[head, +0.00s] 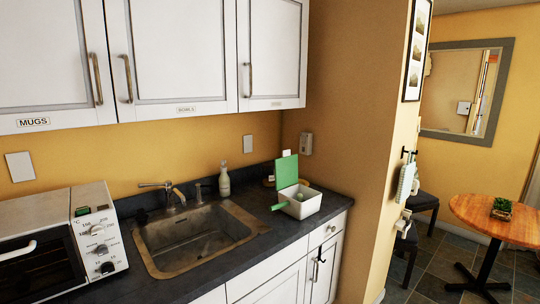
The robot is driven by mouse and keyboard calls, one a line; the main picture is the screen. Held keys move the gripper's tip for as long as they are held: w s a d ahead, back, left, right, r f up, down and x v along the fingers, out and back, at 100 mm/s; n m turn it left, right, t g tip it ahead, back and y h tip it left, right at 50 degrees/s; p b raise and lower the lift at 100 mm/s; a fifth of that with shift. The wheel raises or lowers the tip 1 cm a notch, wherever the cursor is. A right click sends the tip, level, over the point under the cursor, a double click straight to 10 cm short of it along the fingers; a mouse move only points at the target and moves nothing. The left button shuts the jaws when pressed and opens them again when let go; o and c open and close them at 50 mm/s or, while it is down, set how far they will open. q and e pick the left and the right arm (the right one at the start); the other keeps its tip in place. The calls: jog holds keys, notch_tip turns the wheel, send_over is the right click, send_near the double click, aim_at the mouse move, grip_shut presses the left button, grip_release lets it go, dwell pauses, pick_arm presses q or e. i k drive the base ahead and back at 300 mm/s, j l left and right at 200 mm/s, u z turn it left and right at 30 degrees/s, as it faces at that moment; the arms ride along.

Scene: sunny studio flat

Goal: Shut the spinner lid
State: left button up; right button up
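The spinner (304,209) is a white, box-shaped tub on the dark counter, right of the sink near the counter's right end. Its green lid (286,171) stands upright at the tub's back left side, so the lid is open. A small green piece with a dark tip (281,206) sticks out at the tub's front left; I cannot tell if it is part of the spinner. The inside of the tub shows only partly. Neither of my grippers is in the head view.
The sink (192,241) with its faucet (165,190) is left of the spinner, and a toaster oven (98,245) stands farther left. A pale bottle (224,181) is behind the sink. A wall (365,150) rises right of the counter. A round wooden table (500,216) stands beyond.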

aim_at(286, 170)
jog(key=i+l+u, duration=0.45)
jog(key=l, duration=0.15)
jog(key=i+l+u, duration=0.2)
jog(key=l, duration=0.15)
jog(key=i+l+u, duration=0.25)
jog(key=l, duration=0.15)
jog(key=i+l+u, duration=0.2)
jog(key=l, duration=0.15)
jog(key=l+u, duration=0.25)
jog(key=l, duration=0.2)
jog(key=l+u, duration=0.2)
jog(key=l, duration=0.25)
jog(key=i+l+u, duration=0.1)
jog(key=l+u, duration=0.15)
jog(key=l, duration=0.2)
